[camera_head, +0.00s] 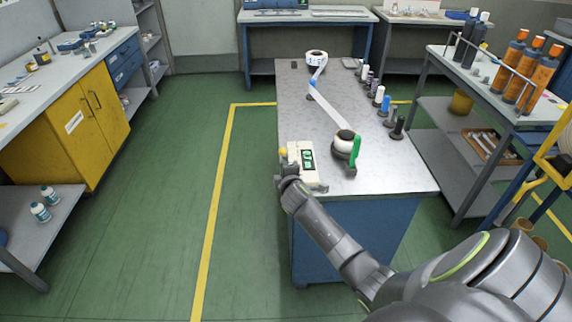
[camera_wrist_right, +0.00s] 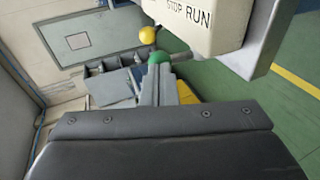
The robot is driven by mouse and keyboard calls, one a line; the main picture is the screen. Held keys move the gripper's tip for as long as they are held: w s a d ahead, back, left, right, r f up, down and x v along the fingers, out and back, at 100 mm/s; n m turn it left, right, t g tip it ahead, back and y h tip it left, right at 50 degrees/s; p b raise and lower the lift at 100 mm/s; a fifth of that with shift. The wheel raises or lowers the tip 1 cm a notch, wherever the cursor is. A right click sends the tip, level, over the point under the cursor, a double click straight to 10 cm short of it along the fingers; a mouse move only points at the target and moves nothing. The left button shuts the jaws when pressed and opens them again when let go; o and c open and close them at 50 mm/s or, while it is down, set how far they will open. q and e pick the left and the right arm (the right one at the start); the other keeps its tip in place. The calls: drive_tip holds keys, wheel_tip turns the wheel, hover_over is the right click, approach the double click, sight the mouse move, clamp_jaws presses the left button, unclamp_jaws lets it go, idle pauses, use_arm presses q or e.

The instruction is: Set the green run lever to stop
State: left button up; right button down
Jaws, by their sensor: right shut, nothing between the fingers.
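The white control box (camera_head: 301,163) stands on the near left corner of the metal table. In the right wrist view the box (camera_wrist_right: 214,22) carries the words STOP and RUN. A lever with a green ball (camera_wrist_right: 160,58) on a short dark rod sticks out from its side. A yellow ball (camera_wrist_right: 147,35) sits beyond it. My right gripper (camera_head: 287,172) is at the box's left side. In its wrist view the closed, empty fingers (camera_wrist_right: 158,82) reach up to the green ball; I cannot tell whether they touch. The lever's exact setting is unclear. My left gripper is out of view.
Several small spools line the table's right edge. The green floor left of the table is clear.

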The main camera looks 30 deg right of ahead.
drive_tip(key=w+p, duration=0.1)
drive_tip(key=w+d+g+p, duration=0.1)
drive_tip(key=p, duration=0.1)
drive_tip(key=w+r+p, duration=0.1)
drive_tip(key=p, duration=0.1)
drive_tip(key=shift+d+r+y, duration=0.1)
drive_tip(key=shift+d+y, duration=0.3)
drive_tip(key=shift+w+d+p, duration=0.3)
drive_tip(key=shift+w+d, duration=0.15)
drive_tip(key=shift+w, duration=0.25)
drive_tip(key=shift+f, duration=0.2)
drive_tip(key=shift+r, duration=0.1)
